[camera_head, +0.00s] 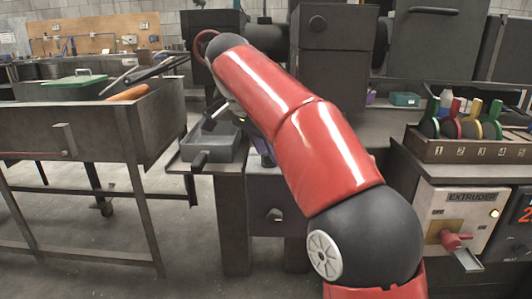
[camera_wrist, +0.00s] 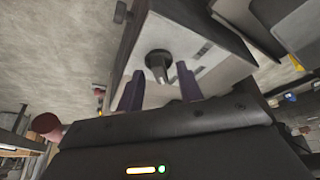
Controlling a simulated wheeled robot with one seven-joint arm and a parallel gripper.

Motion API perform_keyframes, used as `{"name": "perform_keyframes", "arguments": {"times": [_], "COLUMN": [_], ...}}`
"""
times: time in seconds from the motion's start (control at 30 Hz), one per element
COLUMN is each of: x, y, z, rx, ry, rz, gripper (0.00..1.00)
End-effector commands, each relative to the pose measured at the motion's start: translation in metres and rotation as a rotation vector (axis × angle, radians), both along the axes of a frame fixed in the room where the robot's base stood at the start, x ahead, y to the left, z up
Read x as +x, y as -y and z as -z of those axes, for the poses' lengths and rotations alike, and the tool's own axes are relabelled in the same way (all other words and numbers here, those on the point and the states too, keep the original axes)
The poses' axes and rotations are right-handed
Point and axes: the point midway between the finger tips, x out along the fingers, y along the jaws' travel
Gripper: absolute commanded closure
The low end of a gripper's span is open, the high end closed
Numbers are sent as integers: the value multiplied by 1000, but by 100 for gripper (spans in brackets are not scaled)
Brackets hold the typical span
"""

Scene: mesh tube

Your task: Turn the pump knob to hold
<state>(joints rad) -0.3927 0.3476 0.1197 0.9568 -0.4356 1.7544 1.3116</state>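The knob appears in the gap between the fingertips, further off; I see no contact. My red arm hides most of my gripper there. The knob's markings are too small to read.
A grey tray (camera_head: 215,146) with a handle stands on the bench left of my arm. On the right is an extruder box (camera_head: 468,205) with a red handle, below a rack (camera_head: 465,150) of numbered coloured items. A large metal trough (camera_head: 60,130) stands at left, with open floor nearby.

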Motion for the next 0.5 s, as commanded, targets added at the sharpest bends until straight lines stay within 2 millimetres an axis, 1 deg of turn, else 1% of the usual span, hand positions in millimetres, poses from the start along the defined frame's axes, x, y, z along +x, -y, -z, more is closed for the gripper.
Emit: {"name": "perform_keyframes", "arguments": {"times": [0.07, 0.3, 0.37, 0.5], "x": [0, 1, 1, 1], "y": [1, 1, 1, 1], "z": [3, 3, 3, 3], "rx": [0, 0, 0, 0], "ry": [0, 0, 0, 0], "rz": [0, 0, 0, 0], "gripper": [64, 64, 70, 88]}}
